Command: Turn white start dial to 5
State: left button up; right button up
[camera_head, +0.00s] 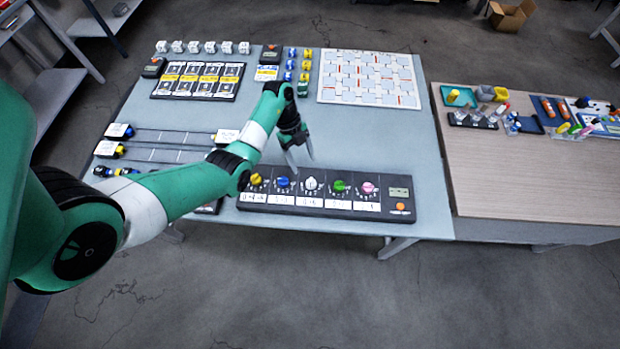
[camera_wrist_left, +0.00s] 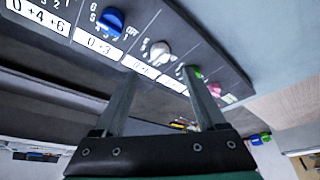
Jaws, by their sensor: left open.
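The white start dial (camera_head: 311,183) is the middle knob on the dark dial panel (camera_head: 247,207) at the table's front edge. The white dial (camera_wrist_left: 160,50) also shows in the left wrist view, above a white label. My left gripper (camera_head: 301,163) points down just behind the panel near the white dial. In the left wrist view my left gripper (camera_wrist_left: 159,72) has its fingers spread and empty, with the white dial beyond the gap between the tips. I see no contact with the dial. The dial's exact pointer setting is too small to read. My right gripper is not in view.
Yellow (camera_head: 256,179) and blue (camera_head: 283,182) dials sit left of the white one, green (camera_head: 339,186) and pink (camera_head: 367,188) right of it. A small display (camera_head: 399,192) and orange button (camera_head: 400,207) are at the panel's right end. The table behind the panel's right half is clear.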

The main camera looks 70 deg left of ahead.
aim_at(310, 180)
pick_arm(q)
jog(key=b+x, duration=0.2)
jog(key=x, duration=0.7)
jog(key=shift+b, duration=0.35)
jog(key=shift+r, duration=0.1)
grip_shut()
